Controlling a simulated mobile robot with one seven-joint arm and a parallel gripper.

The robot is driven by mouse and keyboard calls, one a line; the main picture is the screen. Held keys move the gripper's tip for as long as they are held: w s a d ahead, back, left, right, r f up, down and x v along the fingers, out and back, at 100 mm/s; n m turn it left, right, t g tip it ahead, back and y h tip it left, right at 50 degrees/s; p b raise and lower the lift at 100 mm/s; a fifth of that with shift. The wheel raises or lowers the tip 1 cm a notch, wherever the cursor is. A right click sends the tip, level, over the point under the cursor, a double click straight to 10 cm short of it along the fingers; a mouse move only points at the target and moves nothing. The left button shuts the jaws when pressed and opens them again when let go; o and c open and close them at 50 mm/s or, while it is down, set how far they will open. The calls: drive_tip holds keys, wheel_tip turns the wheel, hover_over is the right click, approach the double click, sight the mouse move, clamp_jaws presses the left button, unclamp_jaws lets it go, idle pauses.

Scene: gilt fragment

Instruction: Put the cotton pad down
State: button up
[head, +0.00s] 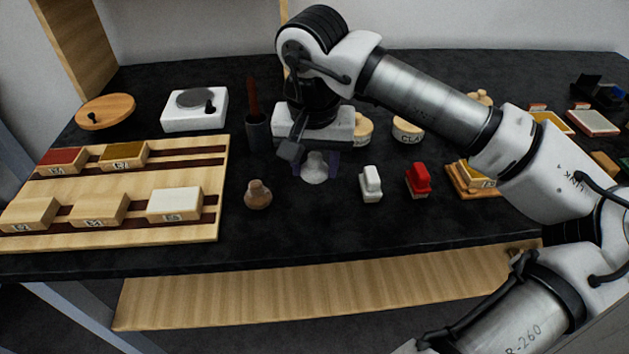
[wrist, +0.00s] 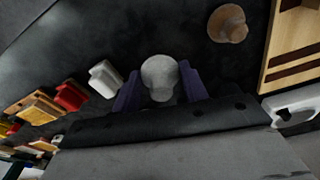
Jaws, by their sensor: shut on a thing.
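The cotton pad (head: 314,167) is a pale grey-white, rounded piece with a narrower knob. My gripper (head: 316,173) has its dark purple fingers shut on it, pointing down over the dark worktop. In the wrist view the pad (wrist: 159,72) sits between the two fingers of my gripper (wrist: 159,88). I cannot tell whether the pad's underside touches the worktop.
A brown pad (head: 258,196) stands to the left, and a white block (head: 371,184) and a red block (head: 418,181) to the right. A wooden rack (head: 120,182) with labelled boxes lies far left. Dark worktop (head: 315,225) in front is clear.

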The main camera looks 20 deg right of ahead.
sight(315, 198)
drive_tip(key=shift+f, duration=2.45)
drive_tip(key=shift+f, duration=0.25)
drive_tip(key=o, duration=1)
drive_tip(key=shift+r, duration=0.1)
drive_tip(key=shift+c, duration=0.2)
drive_tip(key=shift+r, duration=0.25)
drive_tip(key=r, duration=0.8)
drive_tip(key=s+r, duration=0.1)
drive_tip(key=r, duration=0.2)
drive_tip(key=shift+s+a+r+b, duration=0.1)
drive_tip(key=shift+a+r+b, duration=0.2)
drive_tip(key=shift+r, duration=0.1)
